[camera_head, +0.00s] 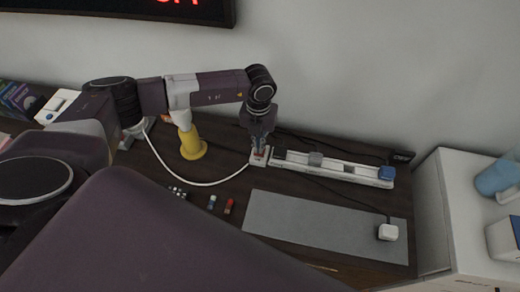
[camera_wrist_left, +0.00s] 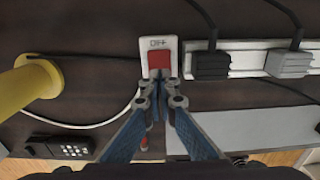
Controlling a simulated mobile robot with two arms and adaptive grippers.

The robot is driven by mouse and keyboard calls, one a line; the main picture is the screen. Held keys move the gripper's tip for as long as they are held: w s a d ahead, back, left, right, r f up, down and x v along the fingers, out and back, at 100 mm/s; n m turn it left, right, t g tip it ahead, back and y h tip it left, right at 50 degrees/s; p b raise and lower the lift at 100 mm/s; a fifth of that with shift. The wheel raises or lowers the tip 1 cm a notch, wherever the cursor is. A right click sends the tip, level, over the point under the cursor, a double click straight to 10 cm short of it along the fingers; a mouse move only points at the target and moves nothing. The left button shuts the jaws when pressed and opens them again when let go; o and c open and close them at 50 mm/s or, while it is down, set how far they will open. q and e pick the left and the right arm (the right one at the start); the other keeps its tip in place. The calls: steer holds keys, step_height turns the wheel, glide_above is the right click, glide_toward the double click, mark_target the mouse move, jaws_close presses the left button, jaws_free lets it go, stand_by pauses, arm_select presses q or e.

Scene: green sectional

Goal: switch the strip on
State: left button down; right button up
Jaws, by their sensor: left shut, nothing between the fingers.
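The white power strip (camera_head: 340,172) lies on the dark table near the wall. Its left end is a white switch block with a red rocker switch (camera_wrist_left: 159,61), and the label above it reads "OFF" in the left wrist view. My left gripper (camera_head: 259,150) points down over this switch end. In the left wrist view its shut, empty fingertips (camera_wrist_left: 161,88) are at the lower edge of the red rocker; I cannot tell whether they touch it. They hide that lower edge. My right gripper is not in view.
Black (camera_wrist_left: 211,65) and grey (camera_wrist_left: 288,63) plugs and a blue plug (camera_head: 387,173) sit in the strip. A grey mat (camera_head: 310,222) holds a white plug-like block (camera_head: 388,232). A yellow cone-shaped object (camera_head: 191,146) stands left of the gripper. A white cable curves across the table.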

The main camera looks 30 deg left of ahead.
arm_select(q)
steer(key=shift+f+b, duration=0.95)
steer(key=shift+f, duration=0.25)
stand_by(0.4)
steer(key=shift+s+r, duration=0.1)
steer(key=shift+r+p, duration=0.75)
steer(key=shift+r, duration=0.05)
steer(key=shift+r+p, duration=1.75)
steer(key=shift+r, duration=0.9)
steer(key=shift+f, duration=0.1)
